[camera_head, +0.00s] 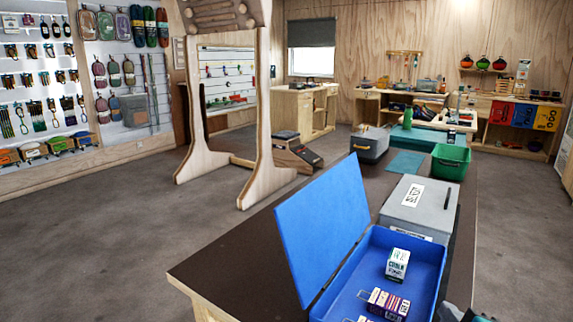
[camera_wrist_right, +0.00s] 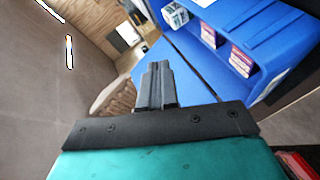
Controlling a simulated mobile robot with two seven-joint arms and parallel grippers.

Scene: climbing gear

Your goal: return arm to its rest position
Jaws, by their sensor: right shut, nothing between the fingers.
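My right gripper (camera_wrist_right: 157,72) is shut and empty in the right wrist view, its dark fingers together beyond the teal wrist housing. In the head view only a small dark and teal part of it (camera_head: 462,314) shows at the bottom edge, just right of the blue box; its fingertips cannot be made out there. My left gripper and left arm are not in view.
A blue box (camera_head: 431,258) with its lid (camera_head: 322,228) raised stands on the dark table (camera_head: 240,262), holding several small cartons. Behind it are a grey box (camera_head: 418,205), a green bin (camera_head: 451,162) and a grey case (camera_head: 370,143). A wooden frame (camera_head: 265,110) stands left; floor beyond is open.

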